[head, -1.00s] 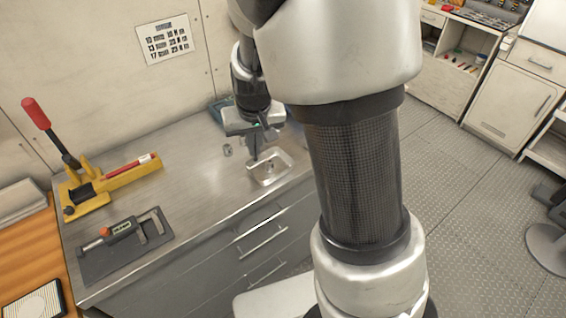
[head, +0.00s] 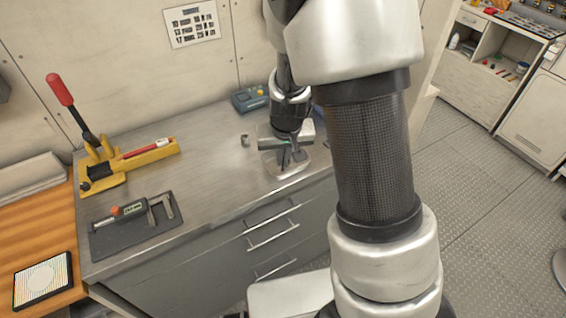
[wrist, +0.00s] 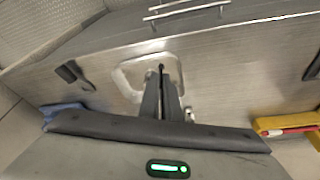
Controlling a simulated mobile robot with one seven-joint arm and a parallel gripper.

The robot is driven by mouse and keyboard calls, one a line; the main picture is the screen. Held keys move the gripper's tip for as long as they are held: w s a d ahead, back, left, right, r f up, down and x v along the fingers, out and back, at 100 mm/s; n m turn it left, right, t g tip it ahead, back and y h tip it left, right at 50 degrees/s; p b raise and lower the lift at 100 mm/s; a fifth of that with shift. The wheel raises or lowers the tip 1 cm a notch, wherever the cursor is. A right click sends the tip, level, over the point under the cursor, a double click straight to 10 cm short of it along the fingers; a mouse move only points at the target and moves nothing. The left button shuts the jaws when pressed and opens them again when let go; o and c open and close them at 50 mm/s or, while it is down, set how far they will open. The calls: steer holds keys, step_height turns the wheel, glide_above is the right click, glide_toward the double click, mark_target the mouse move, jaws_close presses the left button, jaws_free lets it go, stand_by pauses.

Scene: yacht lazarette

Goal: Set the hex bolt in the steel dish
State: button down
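The steel dish (head: 287,171) sits near the front edge of the metal counter, partly covered by my gripper (head: 291,161). In the wrist view the dish (wrist: 131,77) surrounds my fingertips (wrist: 161,82), which point down into or just over it. A thin dark piece shows between the fingers; I cannot tell whether it is the hex bolt or part of the gripper. The finger gap is too unclear to read. I cannot make out the hex bolt for certain. A small metal piece (head: 245,140) stands on the counter left of the dish, also in the wrist view (wrist: 189,114).
A yellow press with a red-handled lever (head: 130,163) stands at the counter's left. A dark mat with a clamp-like tool (head: 137,222) lies in front of it. A blue-grey device (head: 250,98) stands at the back.

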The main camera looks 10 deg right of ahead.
steer(key=shift+f, duration=0.95)
steer(key=shift+f, duration=0.15)
steer(key=c, duration=2.4)
jaws_free()
steer(key=shift+f, duration=0.1)
steer(key=shift+c, duration=0.2)
steer(key=o, duration=0.4)
steer(key=shift+o, duration=0.2)
